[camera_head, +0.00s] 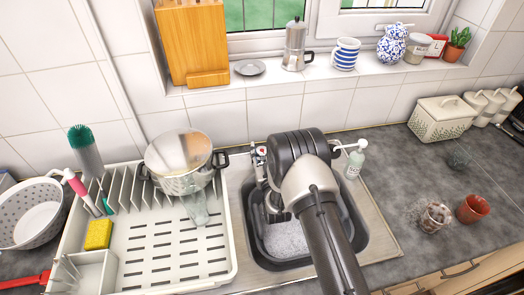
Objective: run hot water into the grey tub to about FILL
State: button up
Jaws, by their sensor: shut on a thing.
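The sink (380,245) has a steel surround. A dark grey tub (352,228) sits in its basin, and pale, foamy-looking contents (285,240) show in it. How high they stand is hard to tell. The tap (259,151) is at the back left of the sink, with a small red mark on it. My arm and wrist hide most of the tap and part of the tub. My gripper (272,210) is over the tub's left side, below and in front of the tap. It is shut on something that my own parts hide. No water stream is visible.
A white dish rack (150,275) stands left of the sink, with a pot (185,182) at its back and a yellow sponge (98,235). A soap bottle (355,160) stands behind the sink. Two cups (473,208) (434,217) stand right. The counter between is clear.

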aim_at(262, 150)
jog(key=c, duration=0.4)
jog(key=shift+a+f+m+h+b, duration=0.1)
jog(key=shift+a+m+h+b, duration=0.05)
jog(key=shift+m+h+b, duration=0.7)
jog(key=shift+m+t+h+b, duration=0.3)
jog(key=shift+m+h+b, duration=0.35)
jog(key=shift+h, duration=0.8)
jog(key=o, duration=1.1)
jog(key=shift+r, duration=0.2)
notch_tip(262, 150, up, 10)
jog(key=shift+f, duration=0.1)
